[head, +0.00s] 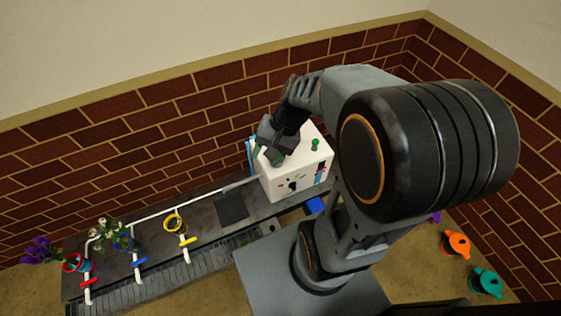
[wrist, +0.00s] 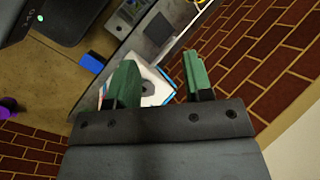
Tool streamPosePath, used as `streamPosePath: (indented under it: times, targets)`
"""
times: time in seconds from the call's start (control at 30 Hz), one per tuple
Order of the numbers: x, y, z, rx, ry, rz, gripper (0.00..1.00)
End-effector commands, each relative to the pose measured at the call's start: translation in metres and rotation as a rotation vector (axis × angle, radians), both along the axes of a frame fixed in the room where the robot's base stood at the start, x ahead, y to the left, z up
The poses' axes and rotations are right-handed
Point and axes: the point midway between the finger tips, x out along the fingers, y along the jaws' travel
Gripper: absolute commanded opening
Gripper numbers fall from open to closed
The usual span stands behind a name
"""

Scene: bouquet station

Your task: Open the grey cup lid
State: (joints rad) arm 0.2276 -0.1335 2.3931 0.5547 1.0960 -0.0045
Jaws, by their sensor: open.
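My gripper (head: 268,154) hangs above the left part of the white box's top in the head view. In the wrist view my gripper (wrist: 160,58) has its two green fingers apart with nothing held between them. The white box (head: 295,172) also shows in the wrist view (wrist: 158,99), below and between the fingers. A dark grey round piece (wrist: 148,88) lies on its top there, partly behind the left finger. I cannot tell whether this is the grey cup lid. No cup that is clearly grey shows in either view.
Blue (head: 315,205), orange (head: 456,244) and teal (head: 486,282) items lie to the right. A dark pad (head: 232,207) lies left of the box. A brick wall (head: 220,90) rises close behind.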

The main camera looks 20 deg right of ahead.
Motion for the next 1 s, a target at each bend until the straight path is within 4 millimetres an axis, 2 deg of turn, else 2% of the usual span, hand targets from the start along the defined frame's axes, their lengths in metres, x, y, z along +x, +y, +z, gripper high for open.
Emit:
streamPosePath:
  times: [0.03, 0.17, 0.27, 0.4, 0.5, 0.6, 0.7, 0.83, 1.0]
  targets:
    - [0.01, -0.003, -0.056, 0.124, 0.091, -0.119, 0.47]
    - [0.045, -0.013, -0.128, 0.452, 0.249, -0.426, 0.47]
    - [0.074, -0.036, -0.182, 0.696, 0.322, -0.662, 0.47]
    - [0.105, -0.081, -0.256, 0.992, 0.359, -0.969, 0.47]
    - [0.117, -0.115, -0.304, 1.159, 0.35, -1.157, 0.47]
    - [0.121, -0.145, -0.344, 1.283, 0.325, -1.308, 0.47]
    - [0.12, -0.168, -0.374, 1.369, 0.298, -1.42, 0.47]
    - [0.118, -0.185, -0.397, 1.432, 0.27, -1.507, 0.47]
    - [0.13, -0.187, -0.406, 1.456, 0.255, -1.542, 0.47]
